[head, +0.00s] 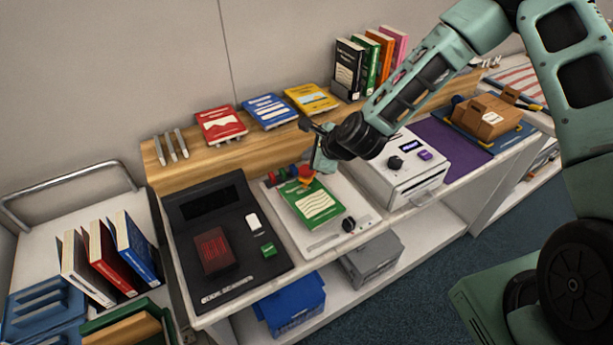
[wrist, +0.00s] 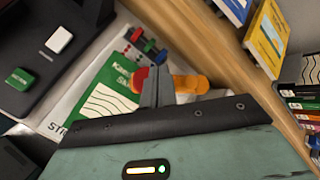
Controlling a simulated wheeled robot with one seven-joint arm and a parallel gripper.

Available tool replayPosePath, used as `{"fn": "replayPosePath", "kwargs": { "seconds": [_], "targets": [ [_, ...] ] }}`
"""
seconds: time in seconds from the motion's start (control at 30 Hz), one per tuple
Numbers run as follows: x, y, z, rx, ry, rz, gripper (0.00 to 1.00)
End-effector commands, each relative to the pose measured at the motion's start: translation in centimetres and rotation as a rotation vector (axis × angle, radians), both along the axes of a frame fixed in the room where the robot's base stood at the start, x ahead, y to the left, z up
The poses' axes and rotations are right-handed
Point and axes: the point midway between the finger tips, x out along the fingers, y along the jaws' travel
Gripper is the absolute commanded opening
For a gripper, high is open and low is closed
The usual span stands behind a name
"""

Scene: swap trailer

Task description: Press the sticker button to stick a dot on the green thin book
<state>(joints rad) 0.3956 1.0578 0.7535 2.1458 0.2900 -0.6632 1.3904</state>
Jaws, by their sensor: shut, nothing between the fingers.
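A green thin book (head: 312,203) lies flat, cover up, on a white station (head: 347,193). In the wrist view the book (wrist: 112,92) is partly hidden by my gripper. An orange part with a red end (wrist: 188,84) sits at the book's upper edge; it also shows in the head view (head: 305,172). My gripper (wrist: 150,85) is shut and empty, its fingers pointing down at this part. I cannot tell whether they touch it. Small red, green and blue pieces (wrist: 148,46) stand behind the book. No dot is clearly visible on the cover.
A black device (head: 185,270) with a small green block (head: 268,250) stands left. A white box with a dial (head: 405,165) stands right. Red (head: 221,125), blue (head: 270,110) and yellow (head: 311,98) books lie on the wooden ledge behind. A round black knob (head: 348,224) is at the station's front.

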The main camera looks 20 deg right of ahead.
Motion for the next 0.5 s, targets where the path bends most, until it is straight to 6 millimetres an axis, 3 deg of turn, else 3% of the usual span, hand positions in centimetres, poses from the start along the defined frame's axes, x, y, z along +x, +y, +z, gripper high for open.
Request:
{"fn": "replayPosePath", "kwargs": {
  "seconds": [0.03,0.13,0.5],
  "targets": [
    [0.00,-0.01,-1.13,0.001,0.000,-0.001,0.00],
    [0.00,-0.01,-1.76,0.001,0.000,-0.001,0.00],
    [-0.01,-0.02,-1.84,0.000,0.000,0.000,0.00]
  ]
}}
